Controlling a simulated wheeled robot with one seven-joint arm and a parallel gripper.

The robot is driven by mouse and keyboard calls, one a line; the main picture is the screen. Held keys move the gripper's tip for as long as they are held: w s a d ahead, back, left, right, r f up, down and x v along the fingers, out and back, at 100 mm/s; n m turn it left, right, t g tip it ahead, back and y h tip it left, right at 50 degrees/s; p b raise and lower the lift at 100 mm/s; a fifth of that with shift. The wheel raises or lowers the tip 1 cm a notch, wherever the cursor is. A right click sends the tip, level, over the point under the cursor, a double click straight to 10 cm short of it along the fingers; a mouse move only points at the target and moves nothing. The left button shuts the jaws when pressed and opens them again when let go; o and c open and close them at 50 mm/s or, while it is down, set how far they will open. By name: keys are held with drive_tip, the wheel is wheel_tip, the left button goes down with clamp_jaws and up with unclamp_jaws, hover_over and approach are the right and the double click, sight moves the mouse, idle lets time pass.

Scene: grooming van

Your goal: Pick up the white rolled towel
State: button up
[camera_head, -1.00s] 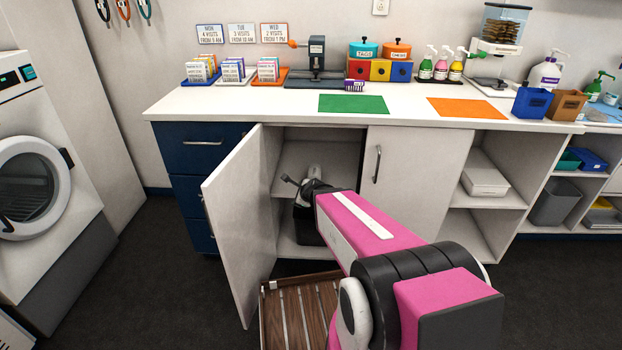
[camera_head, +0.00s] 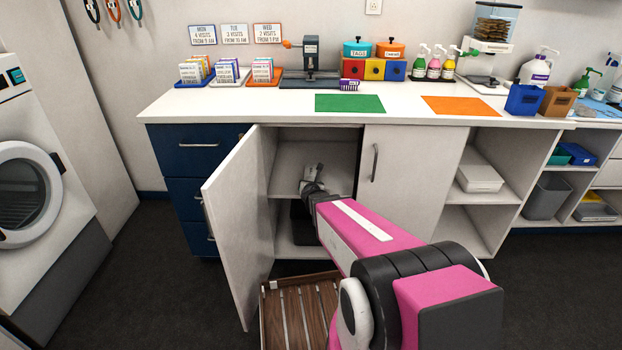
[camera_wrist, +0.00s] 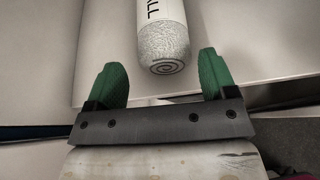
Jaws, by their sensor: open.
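The white rolled towel (camera_wrist: 164,42) lies on a pale shelf in the wrist view, its spiral end facing me and a white band with dark letters around it. Its far part is cut off by the top edge. My gripper (camera_wrist: 162,62) is open, with one green finger on each side of the towel's near end and gaps between. In the head view my gripper (camera_head: 313,178) reaches into the open cabinet at the upper shelf (camera_head: 340,181). I cannot tell the towel apart from the gripper there.
The open cabinet door (camera_head: 237,215) stands to the left of my arm, and the closed door (camera_head: 415,180) to the right. The countertop (camera_head: 240,103) is above. A slatted wooden rack (camera_head: 290,315) is on the floor below.

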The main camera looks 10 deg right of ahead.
sight(311, 177)
drive_tip(key=x, duration=0.5)
drive_tip(key=shift+w+d+f, duration=0.2)
drive_tip(key=shift+w+f, duration=0.05)
drive_tip(key=shift+w, duration=0.05)
drive_tip(key=c, duration=0.7)
